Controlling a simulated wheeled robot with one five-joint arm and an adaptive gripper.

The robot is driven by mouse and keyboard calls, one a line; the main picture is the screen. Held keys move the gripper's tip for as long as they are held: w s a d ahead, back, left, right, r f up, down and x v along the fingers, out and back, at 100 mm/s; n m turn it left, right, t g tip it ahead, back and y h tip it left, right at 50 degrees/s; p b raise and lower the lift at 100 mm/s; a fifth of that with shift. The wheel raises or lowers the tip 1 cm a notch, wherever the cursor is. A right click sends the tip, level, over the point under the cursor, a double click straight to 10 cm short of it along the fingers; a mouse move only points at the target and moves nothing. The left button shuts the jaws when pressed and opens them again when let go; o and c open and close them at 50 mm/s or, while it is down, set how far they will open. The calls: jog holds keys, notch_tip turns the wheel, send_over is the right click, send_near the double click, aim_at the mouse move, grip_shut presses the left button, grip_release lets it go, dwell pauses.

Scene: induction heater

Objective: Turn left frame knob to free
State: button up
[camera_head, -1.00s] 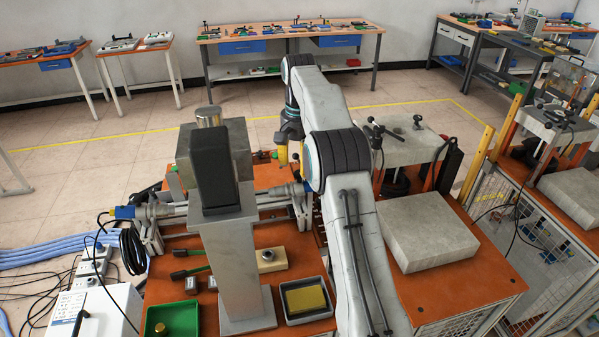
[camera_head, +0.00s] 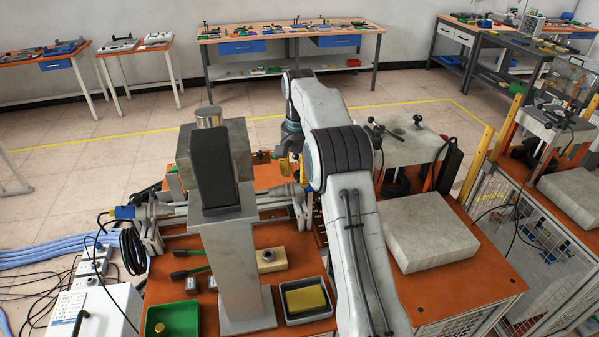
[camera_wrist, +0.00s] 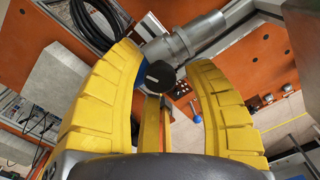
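A round black knob (camera_wrist: 160,76) with a pale mark line on its face shows in the middle of the wrist view, beside a grey metal cylinder. I cannot tell for certain whether it is the left frame knob. My gripper (camera_wrist: 165,62) has its two thick yellow fingers spread, one on each side of the knob, with visible gaps. A narrow yellow bar (camera_wrist: 152,125) shows below the knob.
The orange bench (camera_head: 440,292) carries a grey block (camera_head: 430,232), a green tray (camera_head: 178,318) and a grey tray with a yellow sponge-like block (camera_head: 304,299). A tall grey column (camera_head: 232,262) stands left of my arm. Black cables (camera_wrist: 95,25) show in the wrist view.

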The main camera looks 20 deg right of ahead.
grip_shut()
jog(key=shift+n, duration=0.3)
dwell(0.3)
jog(key=n, duration=0.3)
jog(key=shift+f+n, duration=0.1)
jog(key=shift+n, duration=0.3)
jog(key=n, duration=0.4)
jog(key=shift+n, duration=0.3)
jog(key=n, duration=0.4)
jog(key=shift+s+f, duration=0.1)
jog(key=shift+n, duration=2.5)
